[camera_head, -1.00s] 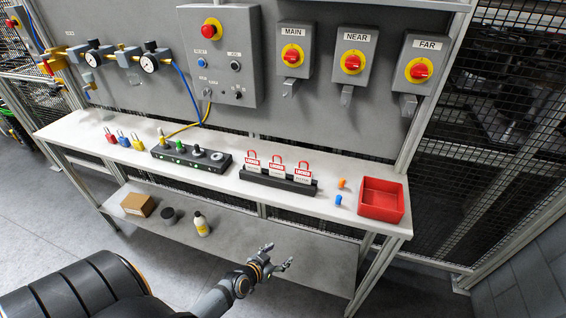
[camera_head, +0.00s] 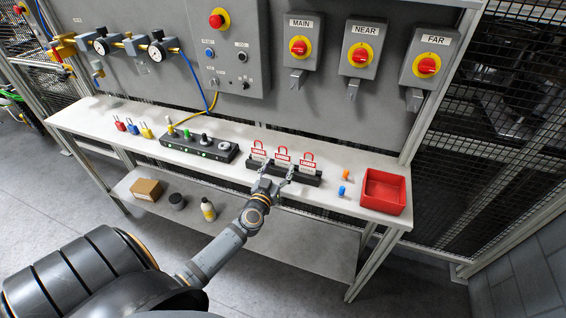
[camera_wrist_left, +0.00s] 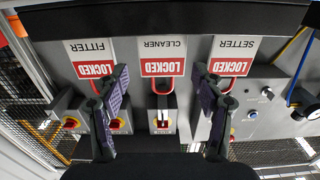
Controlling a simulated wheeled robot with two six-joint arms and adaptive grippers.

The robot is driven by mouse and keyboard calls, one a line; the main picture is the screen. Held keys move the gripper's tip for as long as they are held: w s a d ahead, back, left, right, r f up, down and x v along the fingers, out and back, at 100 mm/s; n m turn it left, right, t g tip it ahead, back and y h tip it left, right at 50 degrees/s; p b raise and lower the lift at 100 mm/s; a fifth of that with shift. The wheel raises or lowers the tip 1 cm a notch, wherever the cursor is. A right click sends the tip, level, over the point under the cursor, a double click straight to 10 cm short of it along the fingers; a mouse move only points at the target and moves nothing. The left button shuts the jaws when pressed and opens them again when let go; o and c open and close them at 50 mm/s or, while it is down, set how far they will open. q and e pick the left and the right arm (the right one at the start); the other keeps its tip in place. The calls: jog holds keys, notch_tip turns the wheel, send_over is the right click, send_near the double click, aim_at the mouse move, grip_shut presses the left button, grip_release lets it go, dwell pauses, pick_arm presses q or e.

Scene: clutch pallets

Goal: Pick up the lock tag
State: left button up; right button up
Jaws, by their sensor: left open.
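Three red-and-white lock tags stand in a row in a black holder (camera_head: 236,167) on the bench: a left one (camera_head: 258,151), a middle one (camera_head: 282,157) and a right one (camera_head: 307,163). In the left wrist view they appear upside down, reading FITTER (camera_wrist_left: 91,58), CLEANER (camera_wrist_left: 162,56) and SETTER (camera_wrist_left: 233,55), each marked LOCKED with a red loop. My left gripper (camera_head: 277,172) is open at the front of the holder. In the left wrist view its fingers (camera_wrist_left: 161,78) stand on either side of the CLEANER tag, with gaps visible. My right gripper is not in view.
A red bin (camera_head: 384,191) stands at the bench's right end, with orange and blue pieces (camera_head: 343,188) beside it. A black box with buttons (camera_head: 198,147) and several small padlocks (camera_head: 133,128) lie to the left. Switch boxes (camera_head: 359,56) hang on the panel behind.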

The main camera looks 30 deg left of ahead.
aim_at(283, 160)
pick_arm(q)
jog(key=x, duration=0.1)
jog(key=b+x, duration=0.1)
jog(key=x, duration=0.3)
jog(key=shift+w+a+f, duration=0.15)
jog(key=shift+f, duration=0.15)
jog(key=shift+s+r, duration=0.1)
jog(key=shift+s, duration=0.1)
jog(key=shift+c, duration=0.4)
jog(key=c, duration=0.6)
